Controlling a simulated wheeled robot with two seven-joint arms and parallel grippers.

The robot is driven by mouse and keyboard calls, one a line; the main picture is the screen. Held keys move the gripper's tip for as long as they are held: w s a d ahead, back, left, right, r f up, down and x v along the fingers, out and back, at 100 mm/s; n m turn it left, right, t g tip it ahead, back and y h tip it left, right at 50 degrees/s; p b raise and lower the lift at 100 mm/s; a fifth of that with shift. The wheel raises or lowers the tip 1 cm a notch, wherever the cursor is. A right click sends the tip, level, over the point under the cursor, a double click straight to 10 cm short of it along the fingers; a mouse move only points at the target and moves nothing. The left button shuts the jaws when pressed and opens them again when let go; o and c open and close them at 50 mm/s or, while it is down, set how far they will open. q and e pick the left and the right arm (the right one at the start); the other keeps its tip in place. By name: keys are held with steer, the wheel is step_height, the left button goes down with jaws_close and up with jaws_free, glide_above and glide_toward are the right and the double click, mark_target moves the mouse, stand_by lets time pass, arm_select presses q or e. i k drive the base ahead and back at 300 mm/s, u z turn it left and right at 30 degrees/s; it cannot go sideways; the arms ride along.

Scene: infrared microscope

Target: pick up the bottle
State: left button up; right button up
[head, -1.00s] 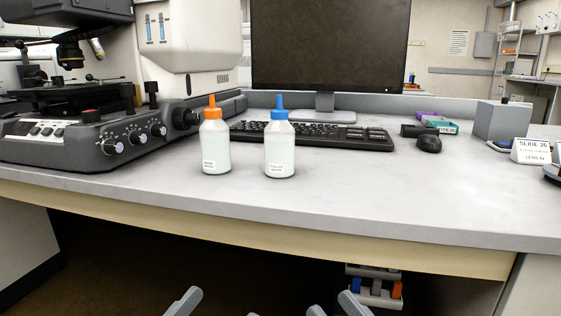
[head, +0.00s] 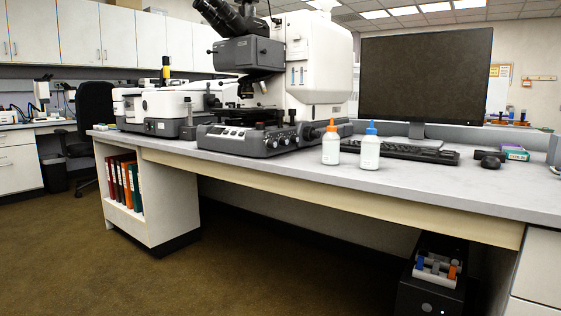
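Two white bottles stand upright side by side on the grey bench top, near its front edge. One bottle has an orange cap (head: 331,143); the other, just to its right, has a blue cap (head: 370,148). Each has a small label too small to read. Both stand apart from each other, and nothing holds them. Neither of my grippers shows in the head view now.
The bench (head: 460,192) holds a large microscope (head: 262,90) left of the bottles. A keyboard (head: 410,152), monitor (head: 425,85) and mouse (head: 491,162) are behind and right. Below are binders (head: 125,184) and a tray on a dark box (head: 437,268). Floor in front is clear.

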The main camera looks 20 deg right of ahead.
mark_target(370, 143)
steer(key=u, duration=1)
steer(key=i, duration=0.4)
steer(key=z, duration=0.95)
steer(key=i, duration=1.45)
steer(key=z, duration=1.65)
steer(key=i, duration=0.45)
steer(key=z, duration=0.4)
